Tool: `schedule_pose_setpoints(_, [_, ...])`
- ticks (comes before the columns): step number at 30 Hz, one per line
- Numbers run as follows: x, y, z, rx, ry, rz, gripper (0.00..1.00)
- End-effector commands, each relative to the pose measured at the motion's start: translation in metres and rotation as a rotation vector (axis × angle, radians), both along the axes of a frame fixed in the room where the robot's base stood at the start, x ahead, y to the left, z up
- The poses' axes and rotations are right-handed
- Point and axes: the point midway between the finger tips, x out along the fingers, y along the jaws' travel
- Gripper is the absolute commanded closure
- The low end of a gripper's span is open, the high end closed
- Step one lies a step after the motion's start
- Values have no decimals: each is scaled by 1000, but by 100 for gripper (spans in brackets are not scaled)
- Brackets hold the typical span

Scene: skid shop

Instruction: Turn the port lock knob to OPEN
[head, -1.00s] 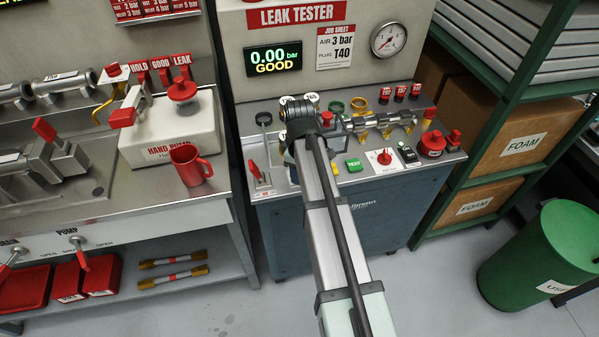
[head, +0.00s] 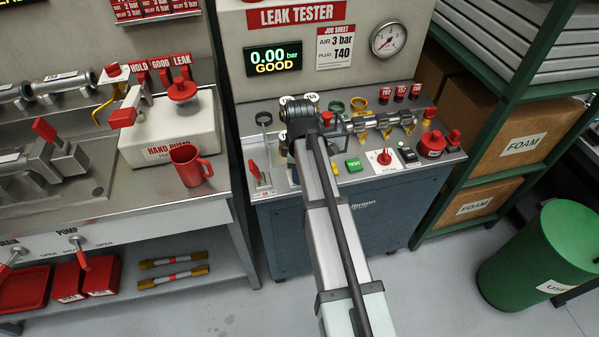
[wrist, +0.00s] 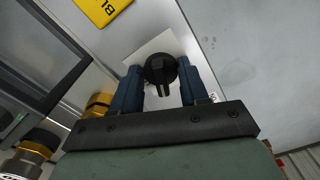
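A black knob (wrist: 160,72) with a pointer ridge sits on a pale plate in the wrist view; I take it to be the port lock knob. My gripper (wrist: 160,78) has its two blue fingers on either side of the knob. The fingers stand apart, with a visible gap at the left finger and a narrower one at the right. No firm hold shows. The plate's lettering cannot be read, so the OPEN mark is not visible. In the head view my arm covers the knob and the fingers over the leak tester bench (head: 270,205).
A yellow button plate (wrist: 100,8) lies close to the knob. On the bench are a red-handled lever (head: 254,170), a green TEST button (head: 353,165), a red rotary knob (head: 384,157) and a clamped metal part (head: 375,121). The display (head: 273,58) reads 0.00 bar GOOD.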

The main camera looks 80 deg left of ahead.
Motion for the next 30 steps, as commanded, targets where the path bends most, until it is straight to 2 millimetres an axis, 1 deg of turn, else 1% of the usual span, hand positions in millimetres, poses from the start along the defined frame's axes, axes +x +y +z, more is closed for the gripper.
schedule_pose_setpoints(8, [-1, 0, 3, 0, 1, 0, 57])
schedule_pose_setpoints(30, [-1, 0, 48, 0, 2, 0, 57])
